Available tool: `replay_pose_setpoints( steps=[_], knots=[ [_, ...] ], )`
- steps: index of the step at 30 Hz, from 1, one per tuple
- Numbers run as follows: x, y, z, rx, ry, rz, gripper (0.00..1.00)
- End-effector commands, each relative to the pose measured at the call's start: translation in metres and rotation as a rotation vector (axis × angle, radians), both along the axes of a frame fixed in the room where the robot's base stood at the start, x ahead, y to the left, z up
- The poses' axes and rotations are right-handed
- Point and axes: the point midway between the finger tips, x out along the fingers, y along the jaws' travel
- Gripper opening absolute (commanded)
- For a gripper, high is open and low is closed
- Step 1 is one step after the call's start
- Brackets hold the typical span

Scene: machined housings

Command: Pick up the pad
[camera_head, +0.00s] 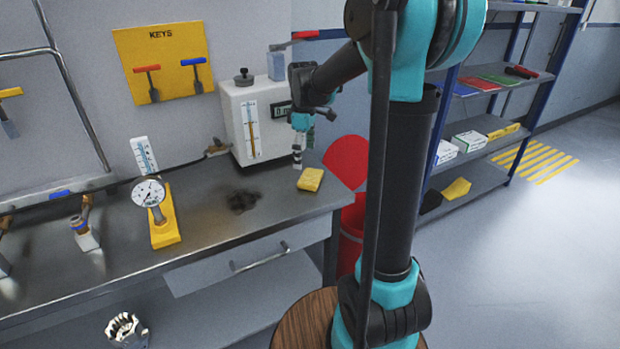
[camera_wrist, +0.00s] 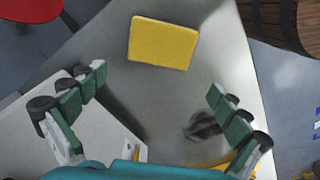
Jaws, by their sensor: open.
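The pad (camera_head: 310,179) is a yellow, flat, roughly square block. It lies on the grey metal bench top (camera_head: 215,220) near its right end. In the wrist view the pad (camera_wrist: 162,43) shows whole at upper centre, beyond the fingertips and apart from them. My gripper (camera_head: 300,150) hangs above the bench, just behind and above the pad in the head view. In the wrist view my gripper (camera_wrist: 160,88) has its two green-padded fingers spread wide, with nothing between them.
A white box with a gauge (camera_head: 243,122) stands behind my gripper at the wall. A dark stain (camera_head: 242,201) marks the bench left of the pad. A dial gauge on a yellow stand (camera_head: 163,226) is further left. A red bin (camera_head: 352,230) stands beyond the bench's right end.

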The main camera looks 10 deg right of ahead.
Motion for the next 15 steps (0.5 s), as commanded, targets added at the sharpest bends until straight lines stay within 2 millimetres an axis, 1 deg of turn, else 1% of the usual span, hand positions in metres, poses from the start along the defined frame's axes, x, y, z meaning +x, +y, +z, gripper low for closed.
replay_pose_setpoints(
  steps=[1,8,12,15],
  knots=[
    [0.000,0.000,-0.006,0.000,0.000,-0.001,1.00],
    [-0.001,-0.003,-0.031,0.000,-0.001,-0.003,1.00],
    [-0.001,-0.005,-0.051,0.000,-0.001,-0.003,1.00],
    [0.000,-0.005,-0.062,0.000,-0.001,-0.003,1.00]
  ],
)
